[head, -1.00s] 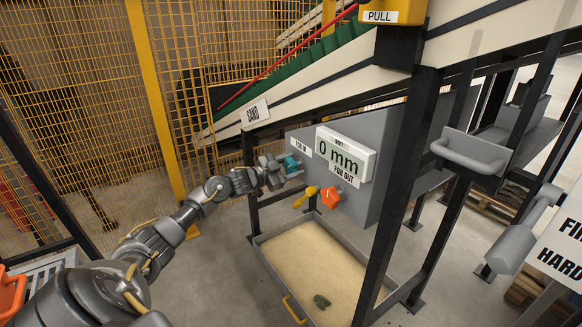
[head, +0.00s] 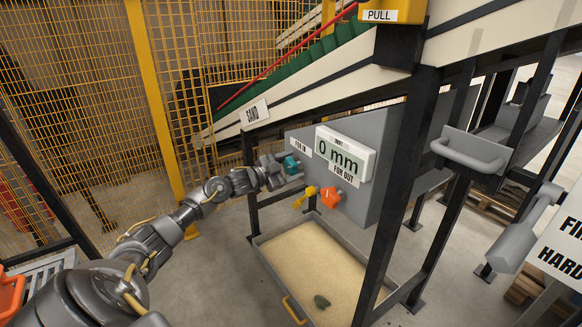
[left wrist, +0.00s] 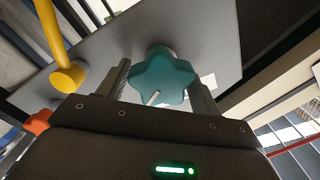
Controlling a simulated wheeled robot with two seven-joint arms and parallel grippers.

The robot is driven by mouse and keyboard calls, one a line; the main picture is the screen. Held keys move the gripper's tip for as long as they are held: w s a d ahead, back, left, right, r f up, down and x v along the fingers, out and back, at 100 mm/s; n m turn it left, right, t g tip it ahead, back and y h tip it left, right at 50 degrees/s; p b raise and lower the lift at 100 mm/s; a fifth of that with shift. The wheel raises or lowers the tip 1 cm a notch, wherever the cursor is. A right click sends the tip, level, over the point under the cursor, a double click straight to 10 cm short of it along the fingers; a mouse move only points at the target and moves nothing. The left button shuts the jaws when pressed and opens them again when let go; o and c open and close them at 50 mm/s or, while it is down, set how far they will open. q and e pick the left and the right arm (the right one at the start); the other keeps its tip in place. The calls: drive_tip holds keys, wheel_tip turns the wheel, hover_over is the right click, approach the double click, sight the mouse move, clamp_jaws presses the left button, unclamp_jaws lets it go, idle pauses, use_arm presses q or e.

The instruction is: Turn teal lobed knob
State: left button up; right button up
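The teal lobed knob (head: 291,165) sits on the side of the grey control box (head: 347,207), under a label that seems to read "FOH IN". My left gripper (head: 283,169) is at the knob. In the left wrist view the knob (left wrist: 163,77) lies between the two fingers of my left gripper (left wrist: 160,88), one on each side. The right finger is close against a lobe; a narrow gap seems to show at the left finger. A white mark on the knob points down and left there. Firm contact cannot be told. My right gripper is not in view.
An orange star-shaped knob (head: 331,198) and a yellow lever (head: 304,196) stand just right of and below the teal knob. A display (head: 345,155) reads 0 mm. A sand tray (head: 315,265) lies below. A yellow mesh fence (head: 90,100) stands behind my arm.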

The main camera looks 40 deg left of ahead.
use_arm(q)
drive_tip(key=shift+o, duration=1)
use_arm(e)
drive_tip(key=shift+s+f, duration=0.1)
use_arm(q)
drive_tip(key=shift+s+a+f, duration=0.1)
drive_tip(key=shift+s+a, duration=0.1)
drive_tip(key=shift+s, duration=0.3)
drive_tip(key=v, duration=0.9)
drive_tip(key=shift+s, duration=0.4)
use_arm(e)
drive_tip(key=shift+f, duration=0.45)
use_arm(q)
drive_tip(key=shift+a, duration=0.1)
